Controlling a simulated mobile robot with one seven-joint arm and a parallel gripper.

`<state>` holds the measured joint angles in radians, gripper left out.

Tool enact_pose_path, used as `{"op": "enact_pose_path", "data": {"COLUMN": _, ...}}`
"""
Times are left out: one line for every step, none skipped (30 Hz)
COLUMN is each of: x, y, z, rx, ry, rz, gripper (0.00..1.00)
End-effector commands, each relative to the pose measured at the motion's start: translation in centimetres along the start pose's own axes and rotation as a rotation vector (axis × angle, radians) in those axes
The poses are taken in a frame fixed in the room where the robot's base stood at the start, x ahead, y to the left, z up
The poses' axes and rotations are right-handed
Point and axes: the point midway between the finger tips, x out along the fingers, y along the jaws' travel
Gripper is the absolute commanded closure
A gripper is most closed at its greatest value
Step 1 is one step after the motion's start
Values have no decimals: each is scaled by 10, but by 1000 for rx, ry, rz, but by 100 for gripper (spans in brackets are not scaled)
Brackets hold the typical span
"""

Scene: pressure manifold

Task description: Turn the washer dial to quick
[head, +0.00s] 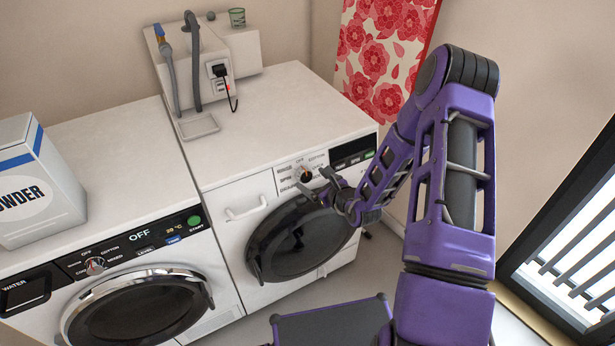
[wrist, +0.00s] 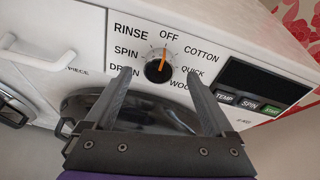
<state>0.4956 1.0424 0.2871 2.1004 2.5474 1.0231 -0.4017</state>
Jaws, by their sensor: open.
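The washer dial (wrist: 158,70) is a dark round knob with an orange pointer, on the right machine's white front panel. In the wrist view its pointer points up at OFF. QUICK (wrist: 192,71) is printed to the right of the dial, between COTTON and WOOL. In the head view the dial (head: 306,174) is small, just above my gripper (head: 315,181). My gripper is open, with its two fingers (wrist: 160,74) reaching up on either side of the dial in the wrist view. I cannot tell whether they touch it.
The washer's round dark door (head: 298,240) is below the dial. TEMP, SPIN and another button (wrist: 248,104) lie right of it. A white handle (head: 246,208) is at left. The left machine has its own dial (head: 95,265), and a powder box (head: 38,180) stands on top.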

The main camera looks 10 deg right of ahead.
Motion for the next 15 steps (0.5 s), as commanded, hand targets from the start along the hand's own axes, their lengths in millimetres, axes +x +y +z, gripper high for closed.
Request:
{"op": "enact_pose_path", "data": {"x": 10, "y": 0, "z": 0, "rx": 0, "ry": -2, "rz": 0, "gripper": 12}}
{"op": "enact_pose_path", "data": {"x": 14, "y": 0, "z": 0, "rx": 0, "ry": -1, "rz": 0, "gripper": 12}}
{"op": "enact_pose_path", "data": {"x": 19, "y": 0, "z": -1, "rx": 1, "ry": 0, "rz": 0, "gripper": 12}}
{"op": "enact_pose_path", "data": {"x": 23, "y": 0, "z": 0, "rx": 0, "ry": -1, "rz": 0, "gripper": 12}}
{"op": "enact_pose_path", "data": {"x": 26, "y": 0, "z": 0, "rx": 0, "ry": -1, "rz": 0, "gripper": 12}}
{"op": "enact_pose_path", "data": {"x": 29, "y": 0, "z": 0, "rx": 0, "ry": -1, "rz": 0, "gripper": 12}}
{"op": "enact_pose_path", "data": {"x": 31, "y": 0, "z": 0, "rx": 0, "ry": -1, "rz": 0, "gripper": 12}}
{"op": "enact_pose_path", "data": {"x": 33, "y": 0, "z": 0, "rx": 0, "ry": 0, "rz": 0, "gripper": 12}}
{"op": "enact_pose_path", "data": {"x": 34, "y": 0, "z": 0, "rx": 0, "ry": 0, "rz": 0, "gripper": 12}}
{"op": "enact_pose_path", "data": {"x": 35, "y": 0, "z": 0, "rx": 0, "ry": 0, "rz": 0, "gripper": 12}}
{"op": "enact_pose_path", "data": {"x": 36, "y": 0, "z": 0, "rx": 0, "ry": 0, "rz": 0, "gripper": 12}}
{"op": "enact_pose_path", "data": {"x": 36, "y": 0, "z": 0, "rx": 0, "ry": 0, "rz": 0, "gripper": 12}}
{"op": "enact_pose_path", "data": {"x": 36, "y": 0, "z": 0, "rx": 0, "ry": 0, "rz": 0, "gripper": 12}}
{"op": "enact_pose_path", "data": {"x": 36, "y": 0, "z": 0, "rx": 0, "ry": 0, "rz": 0, "gripper": 12}}
{"op": "enact_pose_path", "data": {"x": 36, "y": 0, "z": 0, "rx": 0, "ry": 0, "rz": 0, "gripper": 12}}
